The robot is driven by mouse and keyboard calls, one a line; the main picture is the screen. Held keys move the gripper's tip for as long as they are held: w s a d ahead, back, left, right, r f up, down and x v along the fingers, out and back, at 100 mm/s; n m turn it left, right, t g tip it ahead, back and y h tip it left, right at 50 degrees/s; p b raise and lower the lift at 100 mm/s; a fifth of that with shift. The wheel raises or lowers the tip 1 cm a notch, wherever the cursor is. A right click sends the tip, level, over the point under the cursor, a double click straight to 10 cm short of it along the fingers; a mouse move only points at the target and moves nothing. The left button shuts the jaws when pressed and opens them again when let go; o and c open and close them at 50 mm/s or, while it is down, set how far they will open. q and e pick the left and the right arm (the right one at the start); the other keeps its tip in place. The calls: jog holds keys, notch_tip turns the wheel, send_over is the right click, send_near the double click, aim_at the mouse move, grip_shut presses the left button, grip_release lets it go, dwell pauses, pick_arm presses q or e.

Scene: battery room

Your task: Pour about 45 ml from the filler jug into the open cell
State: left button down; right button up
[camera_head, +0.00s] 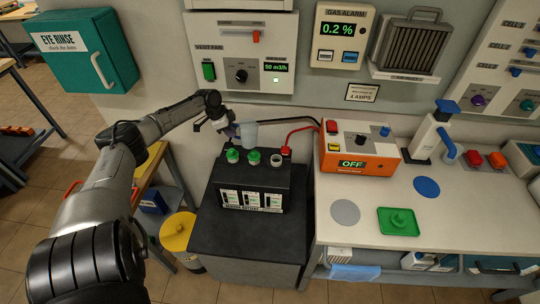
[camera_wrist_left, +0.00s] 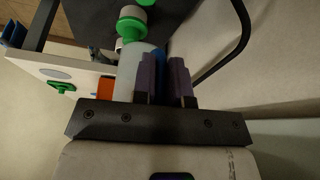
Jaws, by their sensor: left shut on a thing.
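The filler jug (camera_head: 249,134) is a pale blue, translucent vessel behind the battery's top, near the middle green cap (camera_head: 254,157). It looks roughly upright; its liquid level cannot be made out. My left gripper (camera_head: 231,129) is shut on its handle from the left. In the left wrist view the purple finger pads (camera_wrist_left: 164,80) close around the blue handle, with the jug's pale body (camera_wrist_left: 128,72) beside them. The black battery (camera_head: 250,180) has another green cap (camera_head: 232,155) at left. The open cell (camera_head: 276,160) is the uncapped pale-rimmed opening at right, in front and right of the jug.
A red clamp (camera_head: 286,150) with a red cable stands by the open cell. The orange charger (camera_head: 358,150) is to the right. A yellow-lidded bin (camera_head: 177,231) stands left of the battery's stand (camera_head: 245,245).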

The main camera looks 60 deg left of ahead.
jog(key=shift+s+a+r+p, duration=0.35)
jog(key=shift+s+a+r, duration=0.3)
jog(key=shift+s, duration=0.2)
jog(key=shift+w, duration=0.1)
jog(key=shift+w+d, duration=0.1)
jog(key=shift+d, duration=0.15)
